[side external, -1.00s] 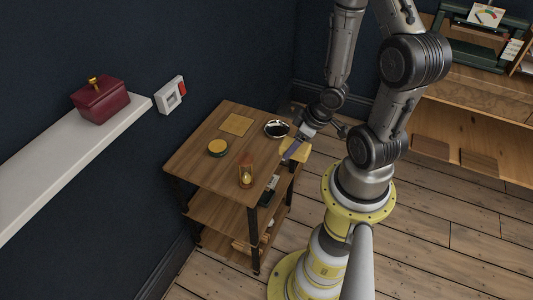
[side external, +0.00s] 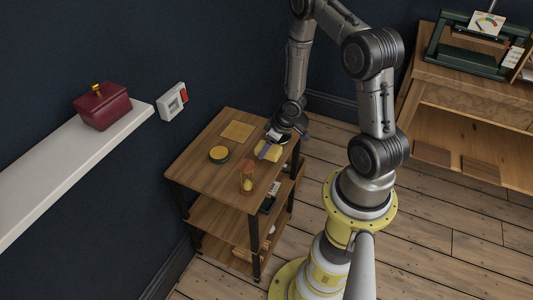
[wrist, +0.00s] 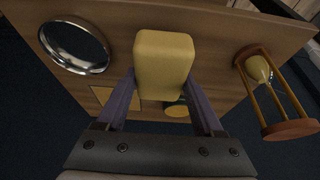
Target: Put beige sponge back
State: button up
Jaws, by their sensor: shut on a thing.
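A beige sponge (side external: 268,152) is held in my gripper (side external: 264,152) over the right part of the small wooden table's top (side external: 203,170). In the wrist view the sponge (wrist: 163,62) sits between the two purple-grey fingers, which are shut on its sides. A flat tan square (side external: 237,131) lies on the tabletop toward the back; it shows partly behind the left finger in the wrist view (wrist: 115,96). I cannot tell whether the sponge touches the tabletop.
An hourglass (side external: 247,181) stands near the front edge, on the right in the wrist view (wrist: 262,85). A yellow-topped round tin (side external: 219,154) is on the left. A silver-rimmed round dish (wrist: 75,46) is beside the sponge, mostly hidden by my arm in the side view.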

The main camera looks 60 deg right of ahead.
aim_at(267, 154)
jog(key=shift+w+f, duration=0.1)
jog(key=shift+f, duration=1.55)
jog(key=shift+f, duration=0.2)
jog(key=o, duration=1.2)
jog(key=shift+r, duration=0.15)
